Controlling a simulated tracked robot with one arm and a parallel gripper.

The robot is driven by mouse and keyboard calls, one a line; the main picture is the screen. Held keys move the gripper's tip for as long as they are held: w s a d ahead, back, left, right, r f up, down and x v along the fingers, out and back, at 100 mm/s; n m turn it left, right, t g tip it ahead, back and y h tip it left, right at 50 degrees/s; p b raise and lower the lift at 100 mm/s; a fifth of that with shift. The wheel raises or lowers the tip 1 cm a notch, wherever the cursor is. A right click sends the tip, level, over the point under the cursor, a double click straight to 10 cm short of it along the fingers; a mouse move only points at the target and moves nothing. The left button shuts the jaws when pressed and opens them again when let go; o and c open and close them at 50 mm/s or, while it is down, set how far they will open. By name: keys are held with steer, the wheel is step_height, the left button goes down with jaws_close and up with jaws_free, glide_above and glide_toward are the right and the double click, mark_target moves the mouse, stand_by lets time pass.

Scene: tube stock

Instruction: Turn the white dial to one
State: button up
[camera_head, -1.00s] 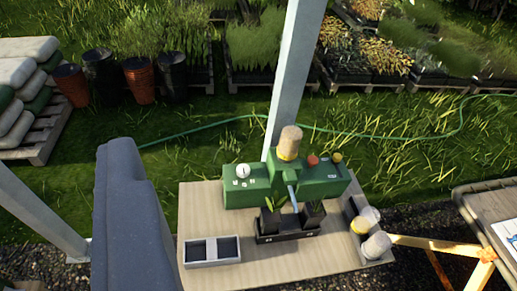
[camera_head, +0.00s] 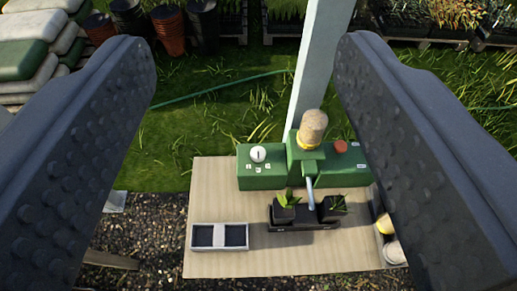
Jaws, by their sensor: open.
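The white dial (camera_head: 258,154) is a small round knob with a dark pointer line, on the left part of a green machine (camera_head: 262,180). The pointer looks roughly upright. Small white labels (camera_head: 258,168) sit below the dial, too small to read. My gripper (camera_head: 245,65) is open and empty. Its two dark, studded fingers stand wide apart at the left and right of the picture. The machine and dial show between them, farther off, and neither finger touches the dial. The right finger hides the right end of the machine and board.
The machine stands on a wooden board (camera_head: 215,180). A cork-like cylinder (camera_head: 313,127) and a red button (camera_head: 340,146) sit on it. In front are potted seedlings in a black tray (camera_head: 305,224) and a grey two-compartment tray (camera_head: 219,247). A pale post (camera_head: 319,65) rises behind the machine.

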steer(key=w+d+f+n+g+p, duration=0.1)
steer(key=w+d+f+g+p, duration=0.15)
steer(key=w, duration=0.55)
steer(key=n+g+p, duration=0.6)
steer(key=g+p, duration=0.5)
steer(key=g, duration=0.2)
glide_above(259, 152)
step_height(259, 152, down, 32)
step_height(259, 152, down, 13)
steer(key=shift+r+p, duration=0.2)
steer(key=shift+p, duration=0.25)
steer(key=shift+c, duration=0.4)
